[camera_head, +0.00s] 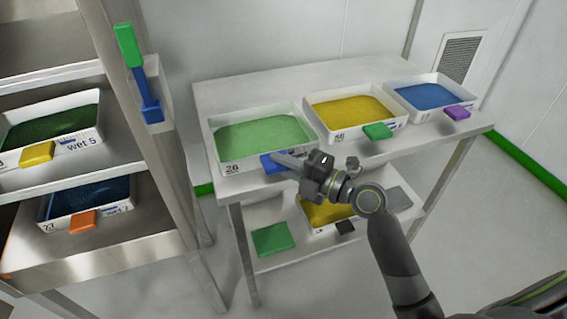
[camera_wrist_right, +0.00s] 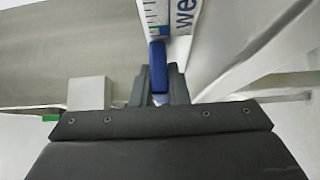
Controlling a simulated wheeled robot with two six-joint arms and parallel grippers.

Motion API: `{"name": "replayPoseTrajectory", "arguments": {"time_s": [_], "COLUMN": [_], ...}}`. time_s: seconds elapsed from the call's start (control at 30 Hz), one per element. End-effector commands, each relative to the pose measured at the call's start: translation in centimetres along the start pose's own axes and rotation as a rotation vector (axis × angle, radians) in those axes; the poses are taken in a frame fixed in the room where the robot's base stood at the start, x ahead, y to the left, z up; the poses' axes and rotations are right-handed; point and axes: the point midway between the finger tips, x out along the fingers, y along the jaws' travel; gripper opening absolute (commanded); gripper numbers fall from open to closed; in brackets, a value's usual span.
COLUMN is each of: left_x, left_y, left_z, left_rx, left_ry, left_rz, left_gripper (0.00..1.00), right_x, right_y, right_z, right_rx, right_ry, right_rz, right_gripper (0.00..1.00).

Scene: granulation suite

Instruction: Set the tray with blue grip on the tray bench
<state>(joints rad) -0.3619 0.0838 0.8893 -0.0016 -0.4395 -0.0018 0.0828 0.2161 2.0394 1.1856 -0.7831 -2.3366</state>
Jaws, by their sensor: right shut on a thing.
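The tray with the blue grip (camera_head: 262,122) holds light green granules and is labelled 26. It is at the left end of the tray bench (camera_head: 290,84), level, on or just above its top; I cannot tell which. My right gripper (camera_head: 290,160) is shut on its blue grip (camera_head: 271,164) at the front edge. In the right wrist view the blue grip (camera_wrist_right: 158,66) is between the fingers (camera_wrist_right: 160,92), with the tray's labelled white wall behind it. My left gripper does not show.
On the bench top stand a yellow-filled tray with a green grip (camera_head: 378,131) and a blue-filled tray with a purple grip (camera_head: 457,113). The lower shelf holds another yellow-filled tray (camera_head: 322,212) and a green flat piece (camera_head: 273,239). A rack (camera_head: 130,262) with trays stands left.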

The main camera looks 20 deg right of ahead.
Motion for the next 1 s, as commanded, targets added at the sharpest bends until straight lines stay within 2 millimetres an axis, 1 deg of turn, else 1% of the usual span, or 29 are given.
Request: {"name": "replayPoseTrajectory", "arguments": {"time_s": [0.17, 0.27, 0.3, 0.43, 0.47, 0.87, 0.93, 1.0], "left_x": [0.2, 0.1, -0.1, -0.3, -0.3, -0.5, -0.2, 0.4], "left_y": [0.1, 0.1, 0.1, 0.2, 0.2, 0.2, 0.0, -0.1], "left_z": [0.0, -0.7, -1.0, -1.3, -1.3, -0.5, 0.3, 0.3], "left_rx": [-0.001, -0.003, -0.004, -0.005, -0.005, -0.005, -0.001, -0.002], "left_ry": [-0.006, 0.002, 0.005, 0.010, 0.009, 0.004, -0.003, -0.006], "left_rz": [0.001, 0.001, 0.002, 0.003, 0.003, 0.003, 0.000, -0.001], "left_gripper": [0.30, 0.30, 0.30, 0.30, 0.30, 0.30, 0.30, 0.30], "right_x": [0.0, 0.0, 0.0, 0.0, 0.0, 0.0, 0.0, -1.3], "right_y": [-0.1, -0.1, -0.2, -0.2, -0.1, 0.1, 0.2, -0.2], "right_z": [0.0, 0.0, 0.0, 0.0, 0.0, 0.0, 0.0, 0.1], "right_rx": [-0.002, -0.001, 0.000, 0.000, 0.000, 0.000, 0.000, -0.005], "right_ry": [0.000, 0.001, 0.001, 0.000, 0.000, 0.000, 0.000, -0.002], "right_rz": [0.003, 0.003, 0.000, 0.000, 0.000, 0.000, 0.000, -0.003], "right_gripper": [0.00, 0.00, 0.17, 0.34, 0.36, 0.36, 0.36, 0.36]}}
